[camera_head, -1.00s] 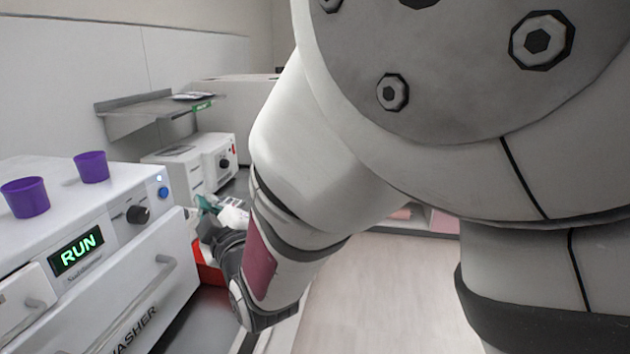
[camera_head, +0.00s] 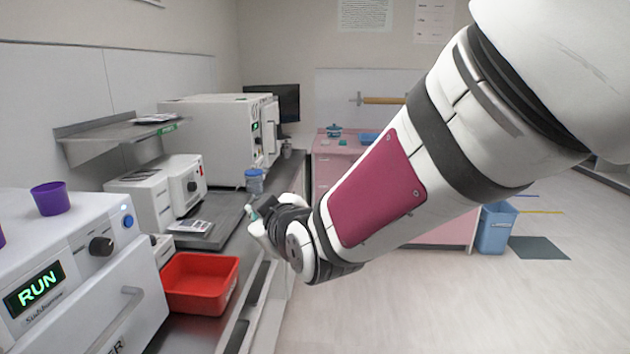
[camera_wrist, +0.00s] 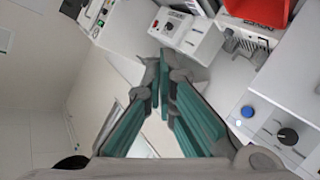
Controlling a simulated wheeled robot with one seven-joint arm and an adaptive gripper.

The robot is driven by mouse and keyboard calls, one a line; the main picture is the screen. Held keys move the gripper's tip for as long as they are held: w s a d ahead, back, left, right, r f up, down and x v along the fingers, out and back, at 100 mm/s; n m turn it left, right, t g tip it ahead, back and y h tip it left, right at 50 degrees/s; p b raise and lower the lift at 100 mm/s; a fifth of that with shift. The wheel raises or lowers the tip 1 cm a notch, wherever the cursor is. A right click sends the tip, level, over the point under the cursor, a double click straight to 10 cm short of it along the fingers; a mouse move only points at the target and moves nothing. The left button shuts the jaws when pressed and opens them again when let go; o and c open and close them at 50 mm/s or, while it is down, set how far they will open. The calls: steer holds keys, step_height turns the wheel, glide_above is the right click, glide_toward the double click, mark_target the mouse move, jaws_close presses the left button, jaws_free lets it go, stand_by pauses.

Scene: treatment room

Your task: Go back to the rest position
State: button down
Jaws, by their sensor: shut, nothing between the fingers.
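My gripper (camera_head: 256,216) is at the end of my arm, over the right edge of the counter, with its teal finger pads only partly in view in the head view. In the wrist view my gripper (camera_wrist: 163,88) shows its two teal-lined fingers meeting at the tips, with nothing between them. It is in the air, apart from the red tray (camera_head: 201,283) on the counter (camera_head: 192,330). My forearm crosses the right half of the head view.
A washer (camera_head: 85,255) showing "RUN" stands front left with a purple cup (camera_head: 50,198) on top. Behind are a small white device (camera_head: 186,186), a larger white machine (camera_head: 213,125) and a blue-lidded jar (camera_head: 254,182). A blue bin (camera_head: 495,230) stands on the right. The floor (camera_head: 440,305) is clear.

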steer(key=s+d+m+g+h+p, duration=0.1)
steer(key=s+d+m+g+h, duration=0.25)
steer(key=s+d, duration=0.7)
steer(key=s+d+m+g+h+p, duration=0.15)
steer(key=s+d+m, duration=0.45)
steer(key=d, duration=0.7)
steer(key=s+d+m+g+h, duration=0.1)
steer(key=s+d, duration=0.2)
steer(key=s, duration=0.4)
steer(key=s+d+m+g+h, duration=0.1)
steer(key=s+d+g, duration=0.1)
steer(key=s, duration=0.4)
steer(key=shift+s+d+f+m, duration=0.35)
steer(key=shift+d, duration=0.25)
